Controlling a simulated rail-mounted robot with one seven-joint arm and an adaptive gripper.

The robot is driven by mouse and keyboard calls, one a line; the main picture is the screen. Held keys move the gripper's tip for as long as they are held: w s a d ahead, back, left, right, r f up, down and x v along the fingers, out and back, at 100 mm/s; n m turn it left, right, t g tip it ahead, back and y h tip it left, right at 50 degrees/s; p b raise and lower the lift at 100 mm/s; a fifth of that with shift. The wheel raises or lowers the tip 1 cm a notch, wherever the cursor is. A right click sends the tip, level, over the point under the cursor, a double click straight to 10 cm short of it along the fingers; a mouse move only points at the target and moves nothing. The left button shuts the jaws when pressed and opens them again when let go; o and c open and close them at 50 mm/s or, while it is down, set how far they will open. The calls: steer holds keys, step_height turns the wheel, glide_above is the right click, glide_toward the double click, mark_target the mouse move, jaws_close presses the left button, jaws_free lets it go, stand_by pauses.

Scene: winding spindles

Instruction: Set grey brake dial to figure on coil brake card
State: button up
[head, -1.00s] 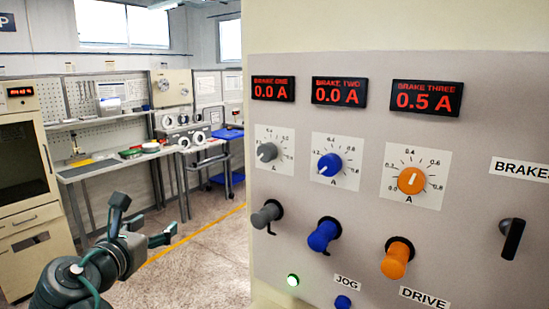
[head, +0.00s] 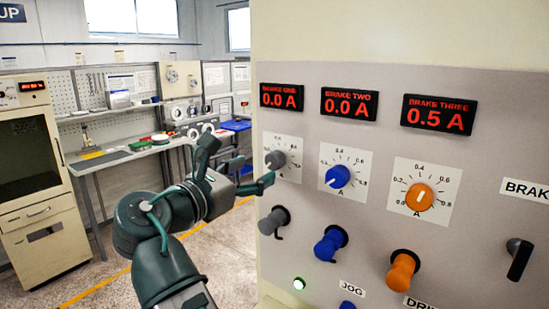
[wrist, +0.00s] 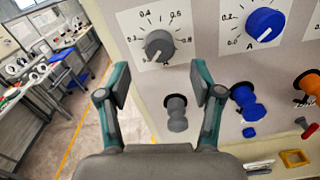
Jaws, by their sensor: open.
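The grey brake dial (head: 275,160) is on the upright panel, on a white scale plate (head: 291,147) below the BRAKE ONE display (head: 281,96), which reads 0.0 A. In the wrist view the grey dial (wrist: 159,45) is ahead of my gripper, its white pointer line toward the lower left, by the low end of the scale. My gripper (head: 252,172) is open and empty. In the wrist view its two fingers (wrist: 160,84) are spread on either side below the dial, apart from it. I cannot make out a coil brake card in these frames.
A blue dial (head: 338,177) reads 0.0 A and an orange dial (head: 420,197) reads 0.5 A, both to the right. Grey (head: 273,221), blue (head: 330,243) and orange (head: 402,270) knobs stick out below. A workbench (head: 128,155) stands behind at left.

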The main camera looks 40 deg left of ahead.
mark_target(271, 162)
steer(key=w+p, duration=0.1)
steer(key=w, duration=0.6)
steer(key=shift+w, duration=0.15)
steer(key=c, duration=1.1)
steer(key=shift+c, duration=0.2)
